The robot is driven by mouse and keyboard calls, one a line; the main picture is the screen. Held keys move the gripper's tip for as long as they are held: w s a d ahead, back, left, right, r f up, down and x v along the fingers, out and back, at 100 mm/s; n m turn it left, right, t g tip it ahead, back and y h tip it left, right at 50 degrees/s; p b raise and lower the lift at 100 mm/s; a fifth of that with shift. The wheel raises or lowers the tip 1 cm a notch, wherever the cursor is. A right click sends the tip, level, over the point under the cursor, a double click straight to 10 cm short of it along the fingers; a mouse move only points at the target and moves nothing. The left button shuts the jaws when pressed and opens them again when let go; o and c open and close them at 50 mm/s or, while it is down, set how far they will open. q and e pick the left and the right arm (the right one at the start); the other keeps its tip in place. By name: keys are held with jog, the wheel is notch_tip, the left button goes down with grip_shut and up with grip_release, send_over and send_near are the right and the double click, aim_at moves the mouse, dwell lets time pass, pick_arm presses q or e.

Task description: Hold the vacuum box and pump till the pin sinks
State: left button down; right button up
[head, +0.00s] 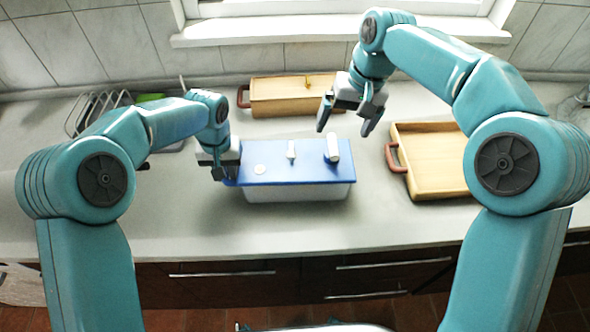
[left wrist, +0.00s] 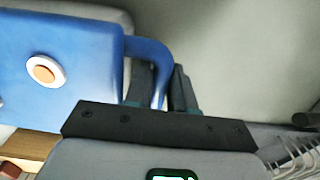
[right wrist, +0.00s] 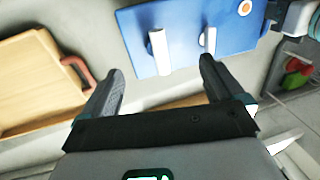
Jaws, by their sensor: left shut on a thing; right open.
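The vacuum box has a white body (head: 297,192) and a blue lid (head: 300,174), and sits on the counter in the middle of the head view. My left gripper (head: 229,172) is shut on the blue loop handle (left wrist: 157,62) at its left end. A white ring with an orange centre, seemingly the pin (left wrist: 45,70), is on the lid near that handle; its height is unclear. Two white upright parts stand on the lid: a thin one (head: 291,149) and a thicker one, seemingly the pump (head: 332,149). My right gripper (head: 347,126) is open and empty, above and behind the pump.
A wooden box (head: 290,97) with a dark red handle stands behind the vacuum box. A wooden tray (head: 436,186) with a red handle lies to the right. A wire rack (head: 98,112) is at the back left. The counter in front (head: 300,228) is clear.

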jog(key=shift+d+r, duration=0.1)
jog(key=shift+r, duration=0.4)
jog(key=shift+r, duration=0.1)
notch_tip(320, 180, up, 12)
jog(key=d, duration=0.2)
jog(key=shift+d+f, duration=0.15)
jog(key=shift+f, duration=0.1)
jog(key=shift+s, duration=0.1)
pick_arm(q)
jog(key=c, duration=1)
grip_release()
jog(key=shift+c, duration=0.2)
jog(key=shift+r, duration=0.1)
pick_arm(e)
jog(key=shift+r, duration=0.1)
pick_arm(q)
notch_tip(320, 180, up, 7)
jog(key=p, duration=0.4)
jog(key=shift+p, duration=0.35)
pick_arm(e)
notch_tip(320, 180, up, 4)
jog(key=shift+r, duration=0.25)
